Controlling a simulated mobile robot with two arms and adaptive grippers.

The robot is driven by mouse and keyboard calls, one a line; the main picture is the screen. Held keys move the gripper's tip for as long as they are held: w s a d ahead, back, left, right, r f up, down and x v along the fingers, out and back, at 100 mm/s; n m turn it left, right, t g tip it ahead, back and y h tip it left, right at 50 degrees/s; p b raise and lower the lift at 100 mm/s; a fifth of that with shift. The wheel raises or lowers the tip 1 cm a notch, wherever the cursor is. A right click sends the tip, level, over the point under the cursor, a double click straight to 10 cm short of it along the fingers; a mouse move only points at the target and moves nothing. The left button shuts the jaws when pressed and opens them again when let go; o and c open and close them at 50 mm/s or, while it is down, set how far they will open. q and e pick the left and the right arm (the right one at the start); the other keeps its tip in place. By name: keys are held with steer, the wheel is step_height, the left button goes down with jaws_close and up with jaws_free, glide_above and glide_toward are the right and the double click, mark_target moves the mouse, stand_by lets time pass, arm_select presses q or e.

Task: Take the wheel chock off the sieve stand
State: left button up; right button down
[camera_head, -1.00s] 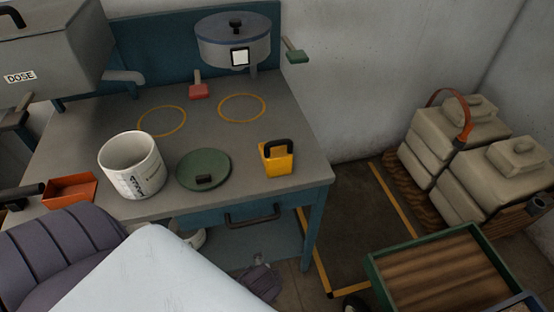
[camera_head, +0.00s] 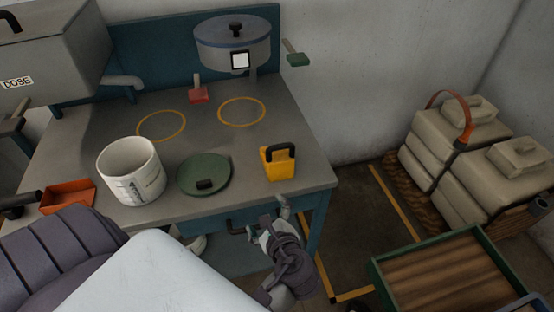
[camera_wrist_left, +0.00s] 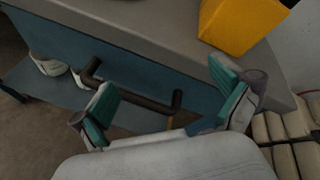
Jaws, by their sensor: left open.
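The wheel chock, a yellow block with a black handle (camera_head: 278,164), stands near the front right corner of the grey bench top (camera_head: 220,200), which I take to be the sieve stand. In the left wrist view the chock (camera_wrist_left: 240,22) is cut off by the top edge. My left gripper (camera_head: 266,220) is below and in front of the bench's front edge, under the chock and apart from it. In the left wrist view the gripper (camera_wrist_left: 168,95) is open with teal pads, nothing held, before the dark drawer handle (camera_wrist_left: 130,92). My right gripper is out of view.
A white bucket (camera_head: 131,165), green lid (camera_head: 204,177) and orange tray (camera_head: 68,194) are on the bench. A lidded pot (camera_head: 233,45) is at the back. Stacked sacks (camera_head: 455,145) and a green-rimmed crate (camera_head: 440,270) stand right.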

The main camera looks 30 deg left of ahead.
arm_select(q)
steer(key=w+d+r+m+t+y, duration=0.35)
steer(key=w+d+r+m, duration=0.2)
steer(key=m, duration=0.25)
glide_toward(277, 152)
steer(key=a, duration=0.1)
steer(key=w+a, duration=0.2)
steer(key=shift+w+f+t+h+p, duration=0.2)
steer(key=shift+f+t+h+p, duration=0.05)
steer(key=shift+f+h+p, duration=0.1)
steer(key=shift+p+x, duration=0.35)
steer(key=shift+x, duration=2.9)
steer(key=shift+s+f, duration=0.1)
steer(key=shift+s, duration=0.05)
steer(key=c, duration=1.3)
steer(key=shift+a, duration=0.1)
steer(key=shift+c, duration=0.3)
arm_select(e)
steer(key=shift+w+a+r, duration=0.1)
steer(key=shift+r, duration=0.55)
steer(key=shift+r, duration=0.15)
